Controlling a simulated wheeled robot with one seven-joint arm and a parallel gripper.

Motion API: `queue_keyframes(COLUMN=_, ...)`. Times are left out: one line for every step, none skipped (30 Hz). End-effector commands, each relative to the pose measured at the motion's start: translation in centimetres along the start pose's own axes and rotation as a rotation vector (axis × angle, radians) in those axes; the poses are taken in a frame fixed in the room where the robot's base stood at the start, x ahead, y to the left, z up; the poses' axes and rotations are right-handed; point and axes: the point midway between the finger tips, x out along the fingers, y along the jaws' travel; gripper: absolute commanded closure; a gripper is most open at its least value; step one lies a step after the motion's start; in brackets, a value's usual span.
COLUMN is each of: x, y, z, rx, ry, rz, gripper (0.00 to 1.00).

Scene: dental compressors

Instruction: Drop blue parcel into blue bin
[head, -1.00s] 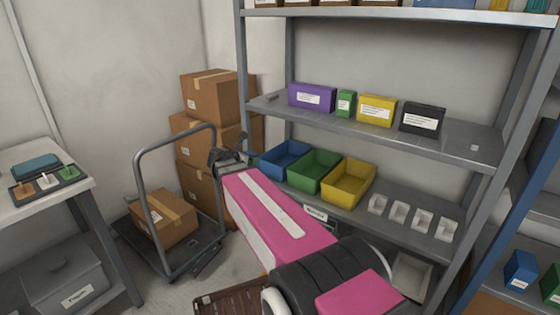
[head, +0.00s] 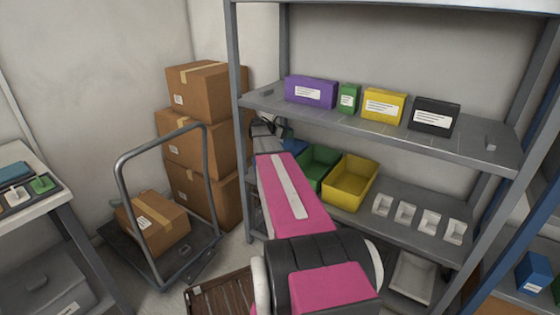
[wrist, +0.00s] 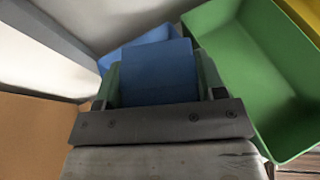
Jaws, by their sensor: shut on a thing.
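My gripper (wrist: 158,88) is shut on the blue parcel (wrist: 157,72), which sits between its fingers in the wrist view. The blue bin (wrist: 150,37) shows just beyond the parcel, partly hidden by it. In the head view my gripper (head: 268,128) is by the left post of the shelf, at the left end of the bin row. The blue bin (head: 294,146) is mostly hidden there behind my arm and gripper. I cannot make out the parcel in the head view.
The green bin (head: 318,166) and yellow bin (head: 350,182) stand to the right of the blue bin. The upper shelf board (head: 400,134) with several boxes is above. Stacked cartons (head: 200,142) and a trolley (head: 120,180) are left. The grey post (head: 238,90) is close to my gripper.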

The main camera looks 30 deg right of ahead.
Motion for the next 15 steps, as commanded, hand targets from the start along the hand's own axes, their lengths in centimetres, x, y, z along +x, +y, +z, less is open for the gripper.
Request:
queue_keyframes(x=0.1, y=0.0, z=-0.1, rx=0.000, ry=0.000, rz=-0.001, gripper=0.64)
queue_keyframes(x=0.2, y=0.0, z=-0.2, rx=0.000, ry=0.000, rz=-0.001, gripper=0.64)
queue_keyframes(x=0.2, y=0.0, z=-0.3, rx=0.000, ry=0.000, rz=-0.001, gripper=0.64)
queue_keyframes(x=0.3, y=0.0, z=-0.5, rx=0.000, ry=0.000, rz=-0.001, gripper=0.64)
queue_keyframes(x=0.3, y=0.0, z=-0.7, rx=0.000, ry=0.000, rz=0.000, gripper=0.64)
queue_keyframes(x=0.5, y=0.0, z=-0.9, rx=0.000, ry=0.000, rz=0.000, gripper=0.64)
queue_keyframes(x=0.5, y=0.0, z=-1.2, rx=0.000, ry=0.000, rz=0.000, gripper=0.64)
queue_keyframes(x=0.7, y=0.0, z=-1.4, rx=-0.001, ry=0.000, rz=0.000, gripper=0.64)
queue_keyframes(x=0.8, y=0.0, z=-1.8, rx=-0.001, ry=0.000, rz=0.000, gripper=0.64)
queue_keyframes(x=0.9, y=0.0, z=-2.1, rx=-0.001, ry=0.000, rz=0.000, gripper=0.64)
queue_keyframes(x=1.0, y=0.0, z=-2.3, rx=-0.002, ry=-0.001, rz=0.000, gripper=0.64)
queue_keyframes(x=1.2, y=0.1, z=-2.7, rx=-0.002, ry=-0.001, rz=0.000, gripper=0.64)
queue_keyframes(x=1.3, y=0.1, z=-3.0, rx=-0.002, ry=-0.001, rz=0.000, gripper=0.64)
queue_keyframes(x=1.4, y=0.0, z=-3.4, rx=-0.001, ry=-0.001, rz=0.000, gripper=0.64)
queue_keyframes(x=1.6, y=0.0, z=-3.8, rx=-0.001, ry=0.000, rz=0.000, gripper=0.64)
